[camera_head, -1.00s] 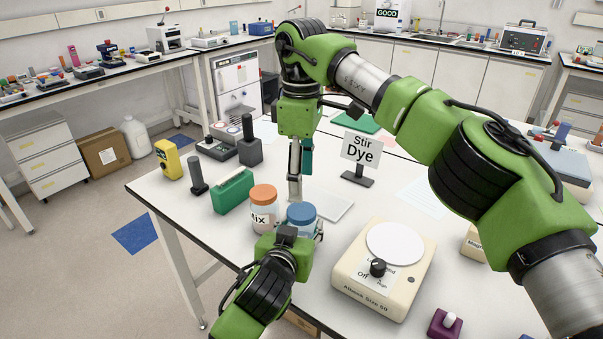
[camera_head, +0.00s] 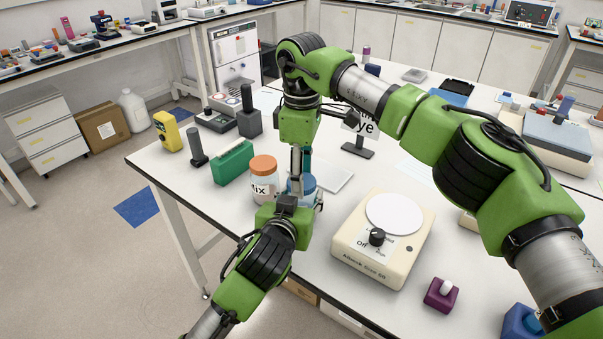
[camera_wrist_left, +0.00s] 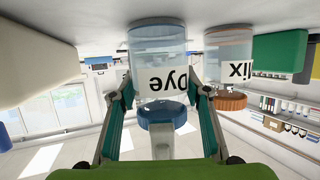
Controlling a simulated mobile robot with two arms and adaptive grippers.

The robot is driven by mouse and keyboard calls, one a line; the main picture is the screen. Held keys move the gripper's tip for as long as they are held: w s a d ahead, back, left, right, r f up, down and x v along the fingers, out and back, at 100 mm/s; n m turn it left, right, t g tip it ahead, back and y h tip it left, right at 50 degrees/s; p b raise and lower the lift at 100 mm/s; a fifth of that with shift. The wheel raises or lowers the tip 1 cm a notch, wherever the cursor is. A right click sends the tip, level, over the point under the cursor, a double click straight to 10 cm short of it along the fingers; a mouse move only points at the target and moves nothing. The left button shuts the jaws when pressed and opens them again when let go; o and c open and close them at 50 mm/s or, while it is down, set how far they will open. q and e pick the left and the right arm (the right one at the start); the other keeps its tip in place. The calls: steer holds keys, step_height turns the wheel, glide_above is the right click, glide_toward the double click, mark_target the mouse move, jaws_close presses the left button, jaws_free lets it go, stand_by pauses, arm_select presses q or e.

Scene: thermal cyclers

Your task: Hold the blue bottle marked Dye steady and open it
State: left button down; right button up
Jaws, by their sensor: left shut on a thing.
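The Dye bottle has a clear body, a blue lid (camera_head: 304,184) and a white label. It stands on the bench and is partly hidden in the head view by my arms. In the left wrist view the Dye bottle (camera_wrist_left: 160,78) appears upside down. My left gripper (camera_wrist_left: 163,100) has its teal-padded fingers on either side of it and is shut on it. My right gripper (camera_head: 300,178) points down at the blue lid from above. Its fingertips overlap the lid in the picture, and I cannot tell whether they touch it or how wide they are.
An orange-lidded Mix bottle (camera_head: 264,182) stands close to the left of the Dye bottle. A cream stirrer (camera_head: 370,262) with a white plate is to the right. A green box (camera_head: 232,165) is at the left, and a sign (camera_head: 357,128) stands behind.

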steer(key=shift+c, duration=1.3)
steer(key=n, duration=1.5)
steer(key=shift+n, duration=0.4)
steer(key=n, duration=0.7)
steer(key=shift+r, duration=0.1)
steer(key=n, duration=2.4)
steer(key=shift+n, duration=0.4)
steer(key=n, duration=0.6)
steer(key=shift+n, duration=0.3)
steer(key=shift+r, duration=0.2)
